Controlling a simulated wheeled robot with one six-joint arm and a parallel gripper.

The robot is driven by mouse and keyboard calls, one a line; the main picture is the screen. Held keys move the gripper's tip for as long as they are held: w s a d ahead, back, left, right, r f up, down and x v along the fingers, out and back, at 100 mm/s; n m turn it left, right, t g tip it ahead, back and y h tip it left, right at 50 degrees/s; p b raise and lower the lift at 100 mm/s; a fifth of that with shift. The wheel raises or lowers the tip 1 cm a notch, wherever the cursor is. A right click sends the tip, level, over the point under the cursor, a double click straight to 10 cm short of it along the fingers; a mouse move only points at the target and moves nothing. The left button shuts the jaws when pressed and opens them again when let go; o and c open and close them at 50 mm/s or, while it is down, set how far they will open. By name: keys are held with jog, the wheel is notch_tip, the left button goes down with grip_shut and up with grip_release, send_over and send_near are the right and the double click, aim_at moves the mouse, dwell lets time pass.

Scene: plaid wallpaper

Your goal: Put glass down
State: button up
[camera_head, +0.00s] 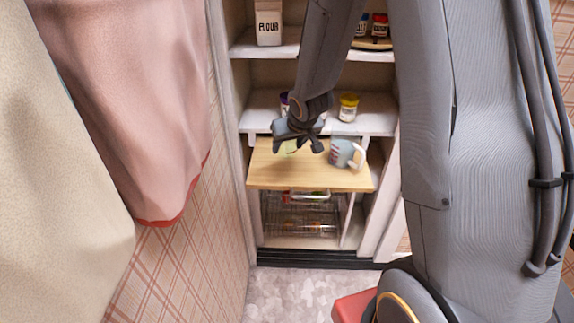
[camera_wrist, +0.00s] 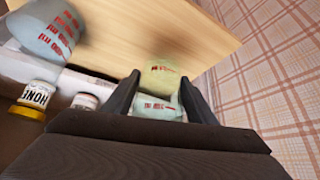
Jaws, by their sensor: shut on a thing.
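My gripper (camera_head: 297,148) is over the left part of a pull-out wooden board (camera_head: 270,177) in the cupboard. In the wrist view its two fingers (camera_wrist: 160,88) are shut around a small glass (camera_wrist: 157,104), pale blue-green with a yellow-green part and red print. In the head view the gripper hides most of the glass (camera_head: 289,148), and only a yellow-green bit shows. I cannot tell whether the glass touches the board.
A pale blue measuring mug (camera_head: 343,152) with red print stands on the board, right of my gripper. A yellow-lidded honey jar (camera_head: 348,108) is on the shelf behind. A wire basket (camera_head: 300,216) is below the board. The board's front is clear.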

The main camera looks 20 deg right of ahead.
aim_at(288, 169)
jog(key=shift+f, duration=3)
jog(key=shift+f, duration=0.1)
jog(key=o, duration=1.2)
jog(key=shift+s+r, duration=0.1)
jog(key=shift+r, duration=0.2)
jog(key=a+v, duration=0.1)
jog(key=v, duration=1)
jog(key=s+r+g, duration=0.1)
jog(key=s+g, duration=0.1)
jog(key=s, duration=0.4)
jog(key=s+r+g, duration=0.1)
jog(key=s, duration=0.5)
jog(key=s+g+p, duration=0.1)
jog(key=s+g, duration=0.1)
jog(key=s, duration=0.5)
jog(key=shift+d+r+m+g+h, duration=0.2)
jog(key=shift+r+m+g+h, duration=0.1)
jog(key=shift+r+m, duration=0.1)
